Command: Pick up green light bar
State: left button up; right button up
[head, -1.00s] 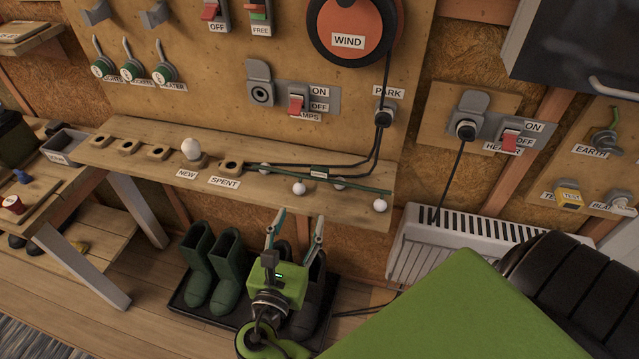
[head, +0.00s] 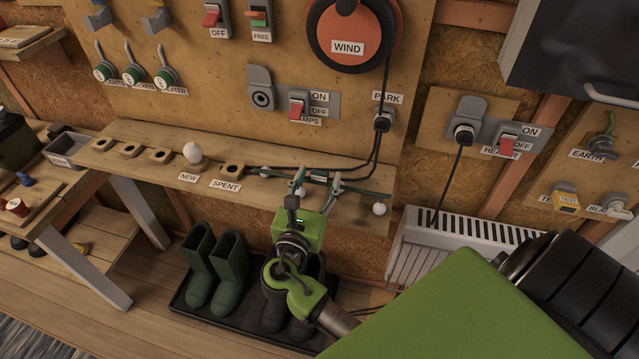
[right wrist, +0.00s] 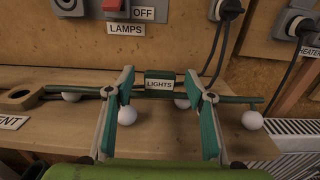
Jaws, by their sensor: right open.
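The green light bar (right wrist: 232,99) lies along the wooden shelf, with a "LIGHTS" label at its middle and several white round bulbs on it. In the head view the bar (head: 366,192) shows at the shelf's right end, partly covered by my right gripper. My right gripper (head: 317,183) is open, its fingers reaching over the shelf's front edge at the bar. In the right wrist view the right gripper's fingers (right wrist: 163,92) stand either side of the label, apart, overlapping the bar. Whether they touch it I cannot tell. My left gripper is not in view.
The shelf (head: 140,152) also carries a white bulb (head: 193,153) and several wooden sockets. A black cable runs along it to the PARK plug (head: 383,120). Green boots (head: 216,268) stand on a tray below. A white radiator (head: 405,245) is at right.

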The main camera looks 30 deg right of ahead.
jog(key=shift+x, duration=1)
jog(key=c, duration=1.2)
jog(key=shift+c, duration=0.2)
